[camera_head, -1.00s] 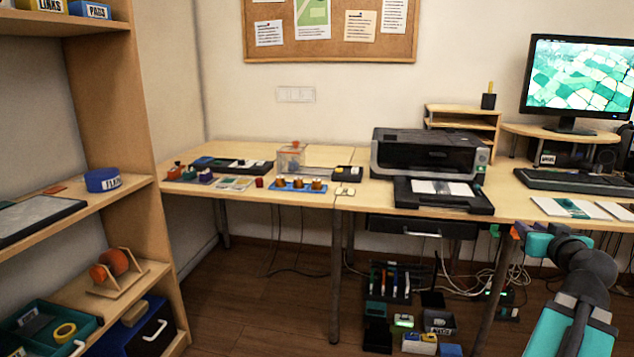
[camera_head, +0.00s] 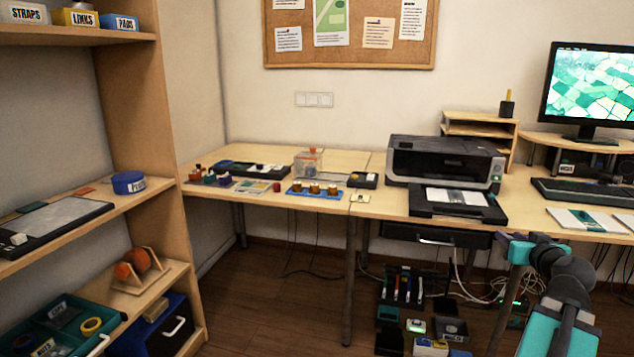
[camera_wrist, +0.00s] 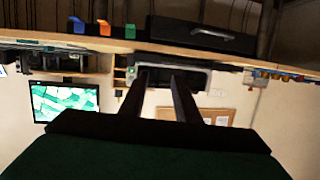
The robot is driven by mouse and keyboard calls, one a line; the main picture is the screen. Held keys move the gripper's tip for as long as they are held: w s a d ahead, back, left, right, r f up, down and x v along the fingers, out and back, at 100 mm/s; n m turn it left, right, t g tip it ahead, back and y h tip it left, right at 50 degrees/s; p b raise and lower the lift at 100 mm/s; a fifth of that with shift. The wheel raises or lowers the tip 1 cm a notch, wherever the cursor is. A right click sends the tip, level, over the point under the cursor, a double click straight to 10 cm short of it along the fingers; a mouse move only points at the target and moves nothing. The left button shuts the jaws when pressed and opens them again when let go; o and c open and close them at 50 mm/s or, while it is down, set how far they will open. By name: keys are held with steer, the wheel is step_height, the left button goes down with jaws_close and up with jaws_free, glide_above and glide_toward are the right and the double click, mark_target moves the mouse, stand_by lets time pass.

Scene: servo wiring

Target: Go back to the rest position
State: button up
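My arm (camera_head: 563,290) shows at the lower right of the head view, folded in front of the desk. In the wrist view my gripper (camera_wrist: 160,74) has its two dark fingers apart, with the printer and pale wall showing in the gap. Nothing is held between them. The wrist picture is upside down, with the desk along its top. In the head view the fingers cannot be made out clearly.
A desk (camera_head: 390,205) with a printer (camera_head: 445,163), small parts and a monitor (camera_head: 592,92) stands ahead. A wooden shelf unit (camera_head: 140,90) stands close on the left. Boxes and cables lie under the desk. Bare floor (camera_head: 285,300) shows between shelf and desk.

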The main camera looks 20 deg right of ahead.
steer(key=w+a+f+n+g+y+p, duration=0.1)
steer(key=w+a+f+n+y+p, duration=0.25)
steer(key=w+a, duration=0.5)
steer(key=w+a+f+m+y+p, duration=0.1)
steer(key=w+a+f+y+p, duration=0.2)
steer(key=w+a+f+p, duration=0.35)
steer(key=w+a+f+n+g+y+p, duration=0.1)
steer(key=a+f+p, duration=0.1)
steer(key=a+f, duration=0.45)
steer(key=w+a+f+n+g+y+p, duration=0.1)
steer(key=a+f+g+p, duration=0.15)
steer(key=a, duration=0.75)
steer(key=w+a+f+n+g+y+p, duration=0.1)
steer(key=a+f+n+y, duration=0.1)
steer(key=a+f, duration=0.55)
steer(key=s+a+f+n+g+p, duration=0.1)
steer(key=s+a+f+g+p, duration=0.3)
steer(key=s+a, duration=0.5)
steer(key=s+a+f+n+g+p, duration=0.1)
steer(key=s+a+f+g+p, duration=0.25)
steer(key=s+a+f, duration=0.55)
steer(key=s+f+m+g+h+p, duration=0.2)
steer(key=s+g, duration=0.3)
steer(key=s, duration=1.2)
steer(key=shift+s+a+g+h+p, duration=0.15)
steer(key=shift+s+g+h+p, duration=0.2)
steer(key=shift+h+p, duration=0.2)
